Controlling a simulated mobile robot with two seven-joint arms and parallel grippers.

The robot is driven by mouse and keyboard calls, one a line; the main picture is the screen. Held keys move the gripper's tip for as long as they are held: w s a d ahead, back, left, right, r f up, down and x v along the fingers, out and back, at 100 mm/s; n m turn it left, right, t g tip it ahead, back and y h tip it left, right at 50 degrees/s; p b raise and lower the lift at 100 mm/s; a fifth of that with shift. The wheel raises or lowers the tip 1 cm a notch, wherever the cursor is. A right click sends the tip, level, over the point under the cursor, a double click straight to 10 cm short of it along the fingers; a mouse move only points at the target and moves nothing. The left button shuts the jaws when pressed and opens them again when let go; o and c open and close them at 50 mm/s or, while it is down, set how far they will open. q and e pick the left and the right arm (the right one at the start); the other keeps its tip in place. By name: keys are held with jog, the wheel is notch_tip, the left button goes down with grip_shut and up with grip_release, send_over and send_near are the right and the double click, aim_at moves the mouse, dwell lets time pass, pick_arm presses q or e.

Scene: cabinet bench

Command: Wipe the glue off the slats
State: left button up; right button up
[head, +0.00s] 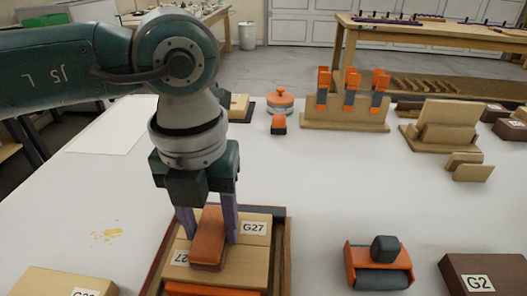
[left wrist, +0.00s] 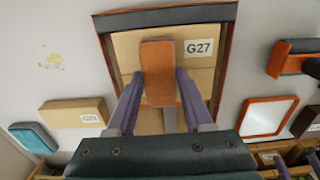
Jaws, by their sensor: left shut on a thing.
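My left gripper (head: 208,226) is shut on an orange-brown block (head: 208,246) and points down over the wooden slats (head: 250,256). The slats are pale boards lying side by side in a reddish-brown framed tray (head: 284,262); one carries a G27 label. In the left wrist view, the block (left wrist: 157,68) sits between the purple fingers over the slats (left wrist: 128,44). I cannot tell whether its underside touches them. No glue is clear on the visible slat faces; the block and fingers hide part of them.
Yellow crumbs (head: 108,234) lie on the white table left of the tray. An orange-and-grey roller tool (head: 378,268) and a dark G2 block (head: 482,276) are on the right. A rack of orange-handled clamps (head: 345,112) stands behind. The table's middle right is clear.

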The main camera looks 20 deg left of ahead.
aim_at(260, 246)
pick_arm(q)
jog(key=shift+d+f, duration=0.1)
jog(key=shift+d, duration=0.1)
pick_arm(e)
jog(key=shift+f, duration=0.1)
pick_arm(q)
jog(key=shift+w+d, duration=0.25)
jog(key=shift+d, duration=0.75)
pick_arm(e)
jog(key=shift+d+f, duration=0.1)
jog(key=shift+f, duration=0.05)
pick_arm(q)
jog(key=shift+d+b, duration=0.1)
jog(key=shift+b, duration=0.2)
jog(key=shift+w+d, duration=0.3)
jog(key=shift+d, duration=0.6)
pick_arm(e)
jog(key=shift+f, duration=0.35)
pick_arm(q)
jog(key=shift+d+b, duration=0.1)
jog(key=shift+b, duration=0.25)
jog(key=shift+w+d+b, duration=0.35)
jog(key=shift+d+b, duration=0.05)
jog(key=shift+d, duration=0.45)
pick_arm(e)
jog(key=shift+f, duration=0.5)
pick_arm(q)
jog(key=shift+a, duration=0.15)
pick_arm(e)
jog(key=shift+r, duration=0.2)
